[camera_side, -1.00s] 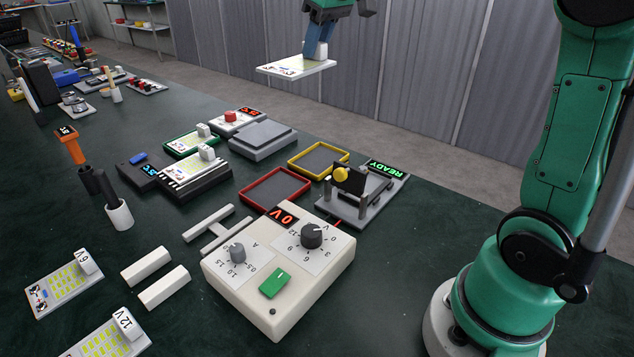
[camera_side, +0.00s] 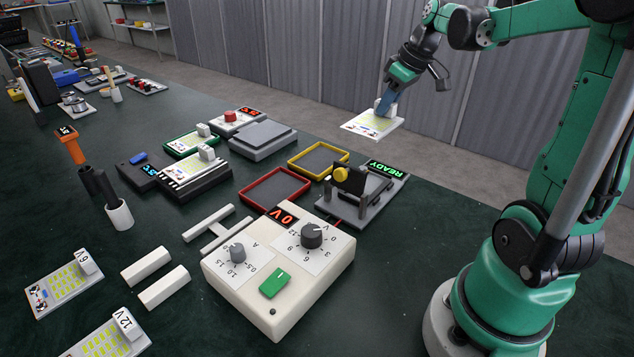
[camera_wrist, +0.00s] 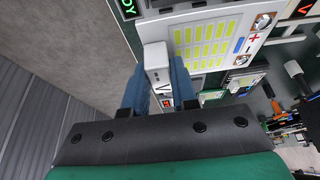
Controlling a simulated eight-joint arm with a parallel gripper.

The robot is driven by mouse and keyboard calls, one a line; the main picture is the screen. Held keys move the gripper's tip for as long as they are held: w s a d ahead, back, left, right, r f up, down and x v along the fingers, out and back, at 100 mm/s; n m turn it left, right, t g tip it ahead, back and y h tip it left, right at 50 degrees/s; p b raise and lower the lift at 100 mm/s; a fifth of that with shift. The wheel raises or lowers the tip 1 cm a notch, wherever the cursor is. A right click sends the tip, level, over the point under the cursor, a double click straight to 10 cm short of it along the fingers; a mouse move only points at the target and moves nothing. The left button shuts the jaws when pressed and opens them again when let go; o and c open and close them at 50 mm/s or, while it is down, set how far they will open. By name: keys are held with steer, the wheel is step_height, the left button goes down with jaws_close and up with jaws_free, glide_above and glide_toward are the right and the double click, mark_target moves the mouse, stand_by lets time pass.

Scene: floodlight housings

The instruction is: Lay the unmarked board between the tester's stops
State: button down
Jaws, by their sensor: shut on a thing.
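My gripper (camera_side: 385,104) is shut on the white block of a board (camera_side: 361,124) and holds it in the air, behind and above the fixture with the READY display. In the wrist view the board (camera_wrist: 207,45) shows a yellow-green grid and plus and minus signs. Its white block (camera_wrist: 157,62) is between my blue fingers (camera_wrist: 160,82), and a dark V-like mark shows there. The fixture (camera_side: 343,211), seemingly the tester, has a yellow knob (camera_side: 341,173) and dark uprights. Its stops are not clear. Boards marked 6V (camera_side: 62,284) and 12V (camera_side: 108,341) lie at front left.
A white power unit (camera_side: 290,302) reading 0 V stands in front of the fixture. Red (camera_side: 249,201) and yellow (camera_side: 296,169) trays sit left of it. White bars (camera_side: 146,266) lie at front left.

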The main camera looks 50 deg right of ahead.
step_height(320, 180, down, 12)
steer(key=shift+f, duration=0.15)
stand_by(0.6)
steer(key=shift+f, duration=0.7)
stand_by(1.6)
steer(key=c, duration=0.6)
jaws_free()
steer(key=shift+r, duration=0.1)
steer(key=v, duration=0.5)
steer(key=shift+a+r, duration=0.15)
steer(key=shift+r, duration=0.05)
steer(key=a+r+t, duration=0.1)
steer(key=a+r, duration=0.2)
steer(key=a, duration=0.7)
steer(key=a+r+t, duration=0.1)
steer(key=a+r, duration=0.2)
steer(key=a, duration=0.8)
steer(key=shift+s+a+t, duration=0.15)
steer(key=shift+a+t, duration=0.1)
steer(key=shift+t, duration=0.05)
